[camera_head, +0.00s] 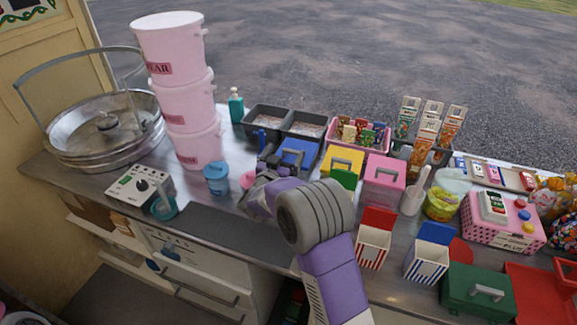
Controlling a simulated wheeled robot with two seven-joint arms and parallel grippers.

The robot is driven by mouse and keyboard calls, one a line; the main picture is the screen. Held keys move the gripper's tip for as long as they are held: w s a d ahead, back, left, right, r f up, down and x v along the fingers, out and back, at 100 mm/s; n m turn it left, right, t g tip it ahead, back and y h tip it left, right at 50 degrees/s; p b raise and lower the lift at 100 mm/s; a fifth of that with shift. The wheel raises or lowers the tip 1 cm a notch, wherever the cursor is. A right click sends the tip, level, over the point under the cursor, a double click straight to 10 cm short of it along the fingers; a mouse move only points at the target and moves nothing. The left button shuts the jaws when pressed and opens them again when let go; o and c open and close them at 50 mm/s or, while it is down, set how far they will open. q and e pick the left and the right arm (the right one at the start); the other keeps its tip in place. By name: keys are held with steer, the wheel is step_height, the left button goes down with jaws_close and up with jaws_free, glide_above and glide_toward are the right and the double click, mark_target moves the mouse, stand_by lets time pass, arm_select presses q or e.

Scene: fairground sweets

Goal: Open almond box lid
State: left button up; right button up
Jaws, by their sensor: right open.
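Several lidded boxes stand in a row on the counter: one with a blue lid (298,152), one with a yellow lid (343,160) and one with a pink lid (384,172). Each lid has a handle and looks closed. A green box (478,292) with a pale handle is at the lower right. I cannot tell which is the almond box; no such label is readable. My right gripper (262,176) is open, just left of and in front of the blue-lidded box, partly hidden by its own wrist. Contact with the box cannot be made out. My left gripper is out of view.
Stacked pink tubs (180,90) and a round metal pan (105,130) stand on the left. A blue cup (216,178) is left of my gripper. Striped boxes (372,246) stand right of my arm. The counter's front strip (225,228) is clear.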

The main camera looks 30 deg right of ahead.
mark_target(291, 152)
steer(key=w+d+f+b, duration=0.1)
steer(key=d, duration=0.1)
steer(key=w+d+f+b, duration=0.1)
steer(key=w, duration=0.1)
steer(key=w+d+f+b, duration=0.2)
steer(key=shift+d+f, duration=0.1)
steer(key=shift+d, duration=0.25)
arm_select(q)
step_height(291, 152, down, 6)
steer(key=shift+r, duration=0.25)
arm_select(e)
steer(key=c, duration=1.4)
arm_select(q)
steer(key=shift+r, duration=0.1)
